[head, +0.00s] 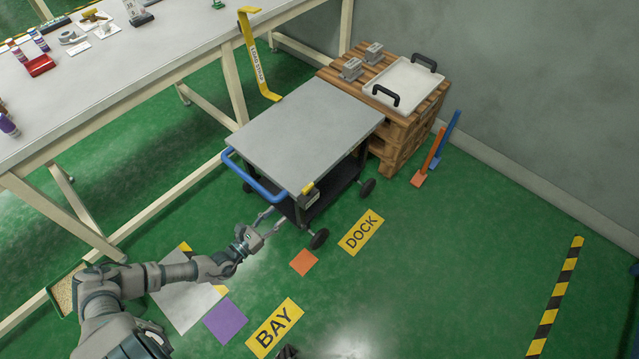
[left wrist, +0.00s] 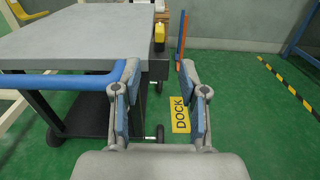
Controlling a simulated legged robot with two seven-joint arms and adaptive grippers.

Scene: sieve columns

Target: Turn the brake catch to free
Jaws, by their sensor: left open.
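The grey-topped cart (head: 305,128) stands in the middle with a blue push handle (head: 252,180) along its near left side. A black box with a yellow part (head: 308,188), which looks like the brake catch, sits at its near corner. In the left wrist view the yellow part (left wrist: 159,33) stands upright above the black box, beyond the fingertips. My left gripper (head: 273,221) is open and empty, just short of that corner and beside the handle. The catch's exact setting is too small to tell. My right gripper is not clearly seen.
A pallet stack (head: 398,133) with a white tray (head: 409,86) stands behind the cart. The long workbench (head: 130,70) is at the left. Floor marks DOCK (head: 361,232) and BAY (head: 274,327) lie on open green floor. A dark bit shows at the bottom edge.

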